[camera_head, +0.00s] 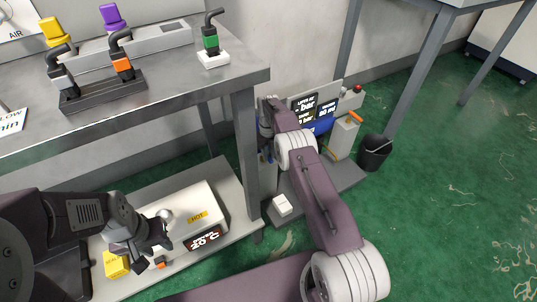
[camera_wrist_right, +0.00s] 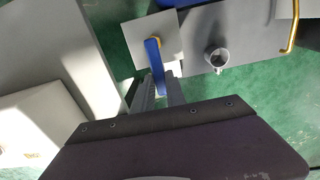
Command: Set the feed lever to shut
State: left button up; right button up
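A blue lever (camera_wrist_right: 154,62) stands out from a grey box (camera_wrist_right: 133,38) in the right wrist view, with a brass-coloured part at its far end. The near end of the blue lever lies between the fingers of my right gripper (camera_wrist_right: 158,92); whether they press on it is not clear. In the head view my right arm reaches to the station beyond the bench and its gripper is mostly hidden. An orange lever (camera_head: 354,117) sits on a white box there. No lever has a readable feed label. My left gripper (camera_head: 150,258) is by the heater box, its finger gap unclear.
A grey cup (camera_wrist_right: 217,57) stands right of the blue lever. Green floor is free at right.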

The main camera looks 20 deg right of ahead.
jog(key=o, duration=0.4)
jog(key=shift+a, duration=0.1)
jog(key=shift+r, duration=0.1)
notch_tip(320, 180, up, 9)
jog(key=p, duration=0.5)
